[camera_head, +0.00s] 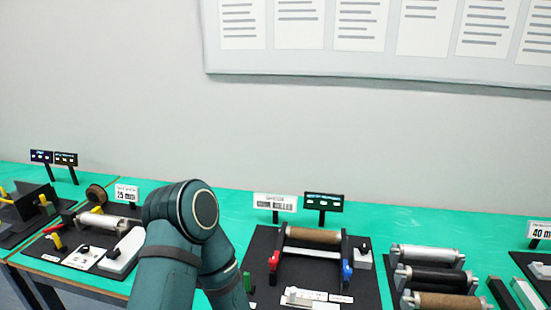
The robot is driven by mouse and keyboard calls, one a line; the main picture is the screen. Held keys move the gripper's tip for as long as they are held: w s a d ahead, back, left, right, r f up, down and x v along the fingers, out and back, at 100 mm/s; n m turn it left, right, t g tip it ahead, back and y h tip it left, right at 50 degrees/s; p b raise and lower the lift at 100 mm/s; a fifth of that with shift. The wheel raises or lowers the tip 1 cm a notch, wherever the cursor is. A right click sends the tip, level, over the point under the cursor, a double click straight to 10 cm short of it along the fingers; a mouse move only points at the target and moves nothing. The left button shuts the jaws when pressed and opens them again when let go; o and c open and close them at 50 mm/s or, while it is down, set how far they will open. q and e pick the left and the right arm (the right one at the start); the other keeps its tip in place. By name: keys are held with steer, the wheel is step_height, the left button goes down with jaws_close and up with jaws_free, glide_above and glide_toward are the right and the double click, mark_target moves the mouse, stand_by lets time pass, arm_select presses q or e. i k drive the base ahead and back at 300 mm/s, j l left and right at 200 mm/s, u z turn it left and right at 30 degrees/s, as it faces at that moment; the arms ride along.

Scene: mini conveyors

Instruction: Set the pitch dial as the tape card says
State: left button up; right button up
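A white card reading 25 with smaller print (126,194) stands on a post at the left station. A brown tape roll (96,193) is beside it at the back. A small dark knob that may be the pitch dial (84,248) sits on a white plate (80,260) on that station's black base. Its setting is too small to read. Another white card (541,233), reading 40 and cut off by the frame, stands at the far right. Neither gripper is in view. One of my arms rises in the middle and hides part of the green table.
The middle station has a brown roller (313,235) between red and blue handles, with a sign (275,203) behind it. A white block (123,254) is right of the knob. The green tabletop (420,222) is clear along the back.

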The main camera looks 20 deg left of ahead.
mark_target(84, 250)
steer(key=j+z, duration=0.15)
steer(key=j, duration=0.25)
steer(key=k+j+z, duration=0.1)
steer(key=j, duration=0.25)
steer(key=k+j+z, duration=0.15)
steer(key=j, duration=0.25)
steer(key=j+z, duration=0.15)
steer(key=j, duration=0.2)
steer(key=k+j+z, duration=0.1)
steer(key=j, duration=0.25)
steer(key=k+j, duration=0.1)
steer(key=j, duration=0.25)
steer(key=k+j, duration=0.15)
steer(key=j, duration=0.25)
steer(key=k+j, duration=0.1)
steer(key=j, duration=0.25)
steer(key=k+j, duration=0.15)
steer(key=j, duration=0.25)
steer(key=k+j+z, duration=0.1)
steer(key=j, duration=0.25)
